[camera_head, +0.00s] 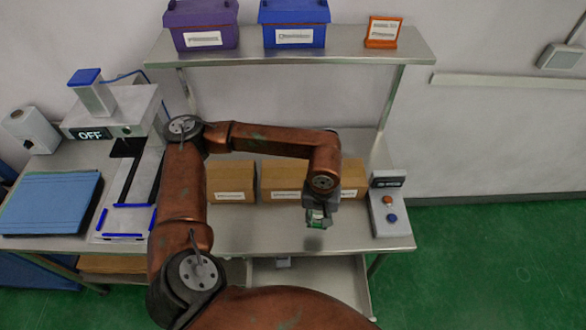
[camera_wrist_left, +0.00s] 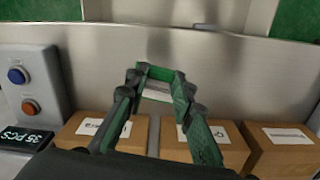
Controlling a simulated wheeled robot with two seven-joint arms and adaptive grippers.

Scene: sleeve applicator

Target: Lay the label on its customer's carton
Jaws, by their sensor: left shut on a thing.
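My left gripper (camera_head: 319,208) hangs over the front right part of the steel bench, in front of the cartons. It is shut on a small green-and-white piece that looks like the label (camera_head: 317,222); it also shows between the fingertips in the left wrist view (camera_wrist_left: 157,94). Three brown cartons stand in a row behind the gripper: a left one (camera_head: 231,175), a middle one (camera_head: 280,176) and a right one (camera_head: 352,177), partly hidden by my arm. Each has a white printed sticker, too small to read. The held piece is apart from the cartons. My right gripper is not in view.
A control box (camera_head: 388,210) with red and blue buttons stands at the bench's right end. A machine (camera_head: 115,112) reading OFF and a blue stack (camera_head: 50,203) are left. An upper shelf (camera_head: 345,42) holds purple (camera_head: 200,20) and blue (camera_head: 294,18) bins and an orange sign (camera_head: 383,32).

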